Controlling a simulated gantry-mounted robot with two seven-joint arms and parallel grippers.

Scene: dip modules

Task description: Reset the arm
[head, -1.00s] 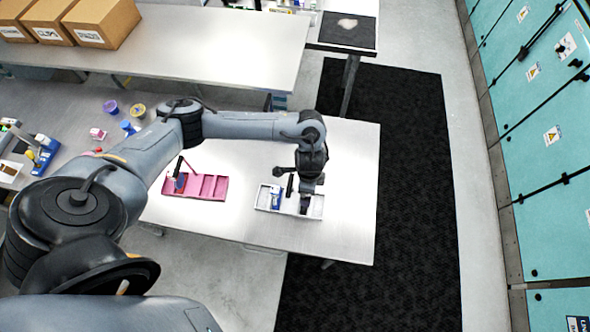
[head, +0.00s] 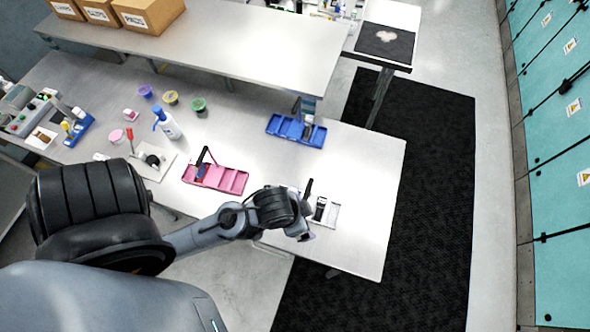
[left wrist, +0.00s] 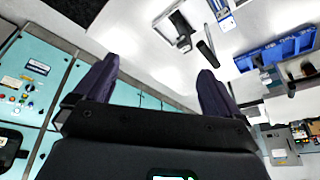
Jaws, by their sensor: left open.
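My left arm reaches in from the left in the head view. Its gripper (head: 306,236) is at the near edge of the white table (head: 365,180), just left of a small white tray (head: 331,222), and is partly hidden by the wrist. In the left wrist view the two dark fingers of the gripper (left wrist: 158,82) are spread wide with nothing between them. The white tray also shows beyond them in the left wrist view (left wrist: 163,29). My right gripper is not in view.
A pink compartment tray (head: 228,181) lies left of the white tray. A blue tray (head: 288,128) sits farther back. A blue-capped bottle (head: 169,127) and several small tubs stand at the back left. Cardboard boxes (head: 147,14) rest on the back shelf. The table's right part is clear.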

